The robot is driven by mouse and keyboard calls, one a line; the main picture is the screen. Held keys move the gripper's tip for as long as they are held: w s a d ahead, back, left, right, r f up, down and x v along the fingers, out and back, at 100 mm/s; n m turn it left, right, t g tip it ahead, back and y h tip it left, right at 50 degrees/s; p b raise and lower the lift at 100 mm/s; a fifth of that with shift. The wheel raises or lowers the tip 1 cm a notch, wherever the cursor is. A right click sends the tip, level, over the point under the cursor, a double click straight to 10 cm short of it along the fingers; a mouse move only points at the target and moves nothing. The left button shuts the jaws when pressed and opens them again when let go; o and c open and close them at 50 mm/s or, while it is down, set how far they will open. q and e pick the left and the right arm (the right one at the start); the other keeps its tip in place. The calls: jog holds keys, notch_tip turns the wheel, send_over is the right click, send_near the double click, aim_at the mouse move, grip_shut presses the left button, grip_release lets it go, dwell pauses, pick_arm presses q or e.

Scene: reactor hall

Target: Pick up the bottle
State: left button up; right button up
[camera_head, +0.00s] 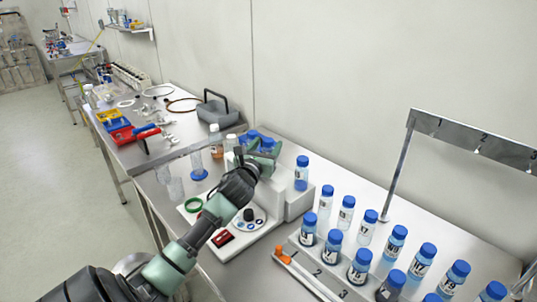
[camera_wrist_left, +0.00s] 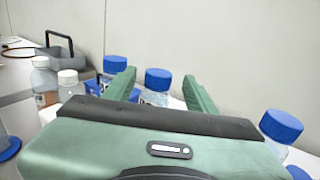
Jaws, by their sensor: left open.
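My left gripper (camera_head: 264,150) is open, its fingers pointing at the blue-capped bottles near the back wall. In the left wrist view the fingers (camera_wrist_left: 160,92) stand apart, with a clear bottle with a blue cap (camera_wrist_left: 157,80) showing between them; I cannot tell whether it is within the jaws or beyond them. The gripper body hides its lower part. Another blue-capped bottle (camera_wrist_left: 115,65) shows behind the left finger. A separate blue-capped bottle (camera_head: 302,174) stands on a white device to the right; a blue-capped bottle also shows right in the wrist view (camera_wrist_left: 280,128). My right gripper is not in view.
A numbered rack (camera_head: 318,268) with several blue-capped bottles fills the right foreground. White-capped bottles (camera_head: 216,140) stand left of the gripper. A white instrument (camera_head: 240,232) lies under my arm. A metal frame (camera_head: 398,165) rises at the right. A grey carrier (camera_head: 212,110) stands farther back.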

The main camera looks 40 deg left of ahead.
pick_arm(q)
jog(key=shift+w+a+r, duration=0.1)
jog(key=shift+w+a, duration=0.05)
jog(key=shift+w, duration=0.15)
jog(key=p+x, duration=0.1)
jog(key=x, duration=0.3)
jog(key=shift+w+a+p, duration=0.15)
jog(key=shift+w+p, duration=0.1)
jog(key=shift+p, duration=0.05)
jog(key=shift+c, duration=1)
grip_shut()
notch_tip(320, 180, up, 20)
send_over(270, 139)
jog(key=x, duration=0.2)
jog(key=shift+w+a+b, duration=0.1)
jog(key=shift+a+b, duration=0.15)
jog(key=shift+b, duration=0.2)
